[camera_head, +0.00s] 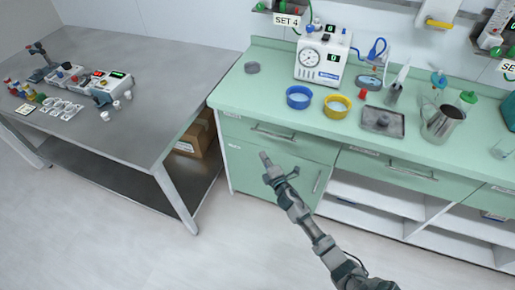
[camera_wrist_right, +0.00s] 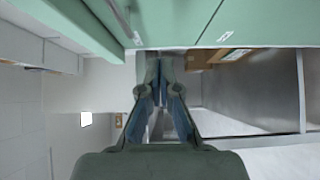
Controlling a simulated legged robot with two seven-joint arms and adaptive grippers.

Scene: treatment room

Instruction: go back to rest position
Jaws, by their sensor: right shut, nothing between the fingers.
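My right gripper (camera_head: 267,163) is in front of the green cabinet's doors, below the counter top, with its arm coming in from the lower right. In the right wrist view, my right gripper (camera_wrist_right: 158,62) has its two fingers together at the tips, with nothing between them. It looks clear of the cabinet front, though the exact gap is hard to judge. My left gripper is in neither view.
A grey table (camera_head: 150,85) stands left. The floor (camera_head: 120,240) in front is clear.

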